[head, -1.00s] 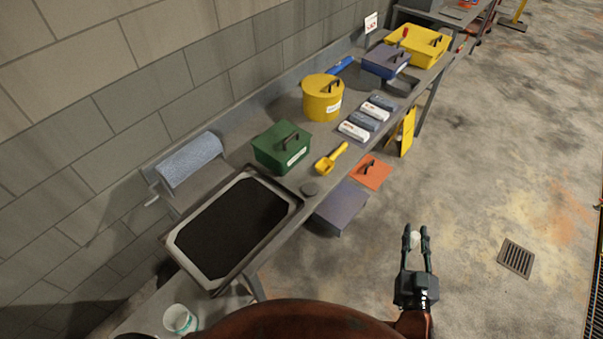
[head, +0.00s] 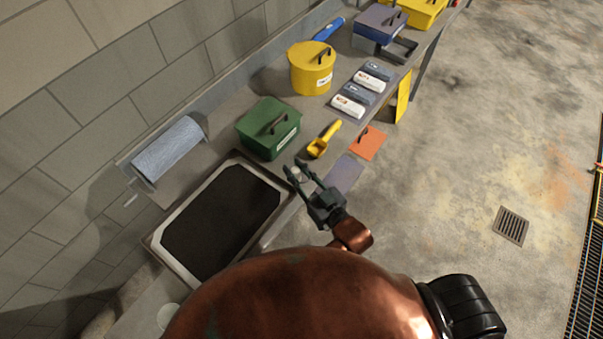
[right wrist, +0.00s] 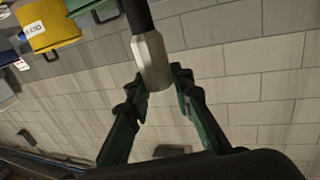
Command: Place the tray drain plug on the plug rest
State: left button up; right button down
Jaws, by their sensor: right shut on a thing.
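The tray drain plug (head: 296,173) shows as a small pale piece between the fingertips of my right gripper (head: 298,170). In the right wrist view the plug (right wrist: 152,62) is a light grey, faceted metal piece with a dark stem, between the fingers (right wrist: 158,85). The gripper is shut on it, over the bench's front edge, just right of the tray's corner. A dark round disc, perhaps the plug rest, showed there earlier; now the gripper mostly hides that spot. I cannot tell whether the plug touches anything. My left gripper is not in view.
A tray (head: 268,226) with dark contents lies left of the gripper. A green box (head: 268,127), yellow scoop (head: 322,140) and yellow canister (head: 312,68) stand beyond. A paper roll (head: 168,150) is by the wall. A pale cup (head: 168,317) is lower left. Open floor lies right.

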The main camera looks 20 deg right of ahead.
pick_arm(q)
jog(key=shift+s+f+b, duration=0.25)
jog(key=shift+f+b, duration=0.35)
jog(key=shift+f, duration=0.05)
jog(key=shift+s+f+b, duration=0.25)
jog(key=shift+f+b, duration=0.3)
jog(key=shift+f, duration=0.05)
pick_arm(e)
jog(key=shift+n+g+y, duration=0.3)
jog(key=shift+n+y, duration=0.2)
jog(key=shift+y, duration=0.4)
jog(key=shift+w+d+f, duration=0.85)
jog(key=shift+w+f, duration=1)
jog(key=shift+f, duration=0.35)
jog(key=shift+w+d+f, duration=0.9)
jog(key=shift+w+f, duration=0.9)
jog(key=shift+f, duration=0.45)
jog(key=shift+w+d+f, duration=0.85)
jog(key=shift+w+f, duration=1)
jog(key=shift+f, duration=0.35)
jog(key=shift+f, duration=0.15)
jog(key=c, duration=1.7)
grip_release()
